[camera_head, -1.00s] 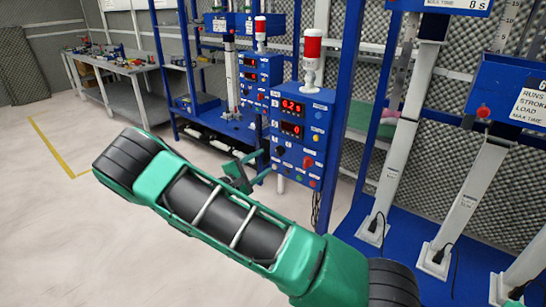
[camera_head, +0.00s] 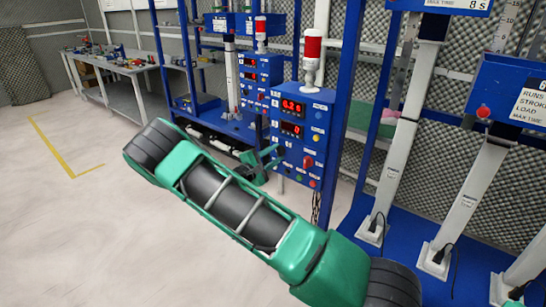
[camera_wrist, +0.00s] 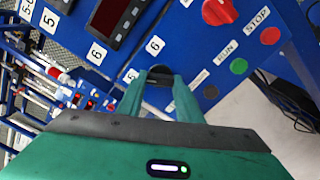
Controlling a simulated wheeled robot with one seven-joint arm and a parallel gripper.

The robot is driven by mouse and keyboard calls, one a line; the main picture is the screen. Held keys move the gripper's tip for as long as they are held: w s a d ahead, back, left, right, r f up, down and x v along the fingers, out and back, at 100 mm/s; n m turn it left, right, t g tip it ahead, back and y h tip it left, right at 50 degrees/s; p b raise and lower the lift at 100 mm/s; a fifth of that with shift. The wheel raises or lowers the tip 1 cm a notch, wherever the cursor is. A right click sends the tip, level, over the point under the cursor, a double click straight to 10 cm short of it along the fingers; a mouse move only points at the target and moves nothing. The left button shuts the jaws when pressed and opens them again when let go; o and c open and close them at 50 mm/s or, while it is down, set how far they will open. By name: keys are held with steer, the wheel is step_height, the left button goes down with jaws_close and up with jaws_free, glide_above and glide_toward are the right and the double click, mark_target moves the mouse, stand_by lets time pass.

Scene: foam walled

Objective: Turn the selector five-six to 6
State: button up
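The blue control box (camera_head: 303,128) has two red displays, a row of buttons and a red rotary knob (camera_head: 308,162). In the wrist view the red knob (camera_wrist: 219,10) is at the top right. A dark knob-like part (camera_wrist: 160,76), which I take to be the five-six selector, lies between my fingertips, near labels "5" (camera_wrist: 130,76) and "6" (camera_wrist: 155,46). Its pointing direction is hidden. My green gripper (camera_head: 267,160) is at the left edge of the box's face, fingers apart. In the wrist view my gripper (camera_wrist: 160,82) appears around that dark part; contact cannot be told.
Green RUN (camera_wrist: 238,66) and red STOP (camera_wrist: 270,36) buttons lie right of my fingers in the wrist view. A blue post (camera_head: 346,100) stands right of the box. A second box (camera_head: 259,77) is behind. Open floor (camera_head: 75,220) lies left.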

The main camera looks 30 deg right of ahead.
steer(key=c, duration=0.4)
steer(key=m, duration=0.6)
steer(key=shift+f, duration=0.1)
steer(key=m, duration=0.5)
steer(key=shift+s+f+m, duration=0.1)
steer(key=shift+m, duration=0.3)
stand_by(0.3)
steer(key=o, duration=1.1)
